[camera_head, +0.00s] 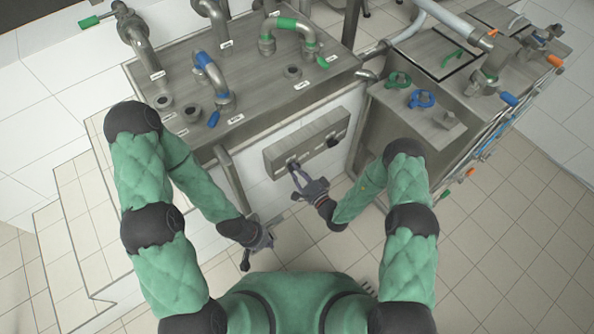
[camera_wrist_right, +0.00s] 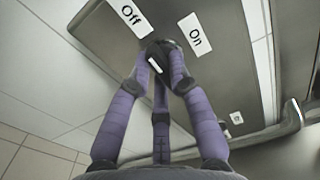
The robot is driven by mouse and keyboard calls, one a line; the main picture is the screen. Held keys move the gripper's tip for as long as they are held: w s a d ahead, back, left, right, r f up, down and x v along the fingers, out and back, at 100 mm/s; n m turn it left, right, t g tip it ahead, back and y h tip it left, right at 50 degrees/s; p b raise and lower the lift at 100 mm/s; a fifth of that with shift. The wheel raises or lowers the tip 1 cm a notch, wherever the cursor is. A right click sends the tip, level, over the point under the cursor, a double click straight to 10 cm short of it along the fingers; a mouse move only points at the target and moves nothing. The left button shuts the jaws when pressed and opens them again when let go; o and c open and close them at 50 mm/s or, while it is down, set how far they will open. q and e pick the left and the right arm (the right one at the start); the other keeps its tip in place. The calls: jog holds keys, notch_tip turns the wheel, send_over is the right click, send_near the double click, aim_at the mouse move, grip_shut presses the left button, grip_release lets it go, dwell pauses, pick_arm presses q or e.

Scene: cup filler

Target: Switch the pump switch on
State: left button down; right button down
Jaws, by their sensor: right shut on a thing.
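The pump switch (camera_wrist_right: 158,50) is a black knob with a white mark, on the face of a grey metal box (camera_head: 322,133). In the right wrist view, a white "Off" label (camera_wrist_right: 130,17) is at its upper left and a white "On" label (camera_wrist_right: 195,34) at its upper right. My right gripper (camera_head: 295,170) is shut on the knob, its purple fingers around it in the right wrist view (camera_wrist_right: 160,68). My left gripper (camera_head: 258,246) is open and empty, low and left of the box.
A second dark knob (camera_head: 332,141) is on the same box to the right. Above is a metal counter (camera_head: 250,100) with blue-handled and green-handled pipes. A steel basin (camera_head: 400,125) with green and blue valves stands to the right. Tiled floor (camera_head: 500,240) is open at the lower right.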

jog(key=m+p, duration=0.3)
jog(key=m, duration=0.5)
jog(key=m+p, duration=0.4)
jog(key=m, duration=0.5)
jog(key=shift+s+a+r, duration=0.15)
jog(key=shift+m, duration=0.4)
jog(key=c, duration=1.1)
grip_release()
jog(key=shift+c, duration=0.2)
jog(key=v, duration=1.2)
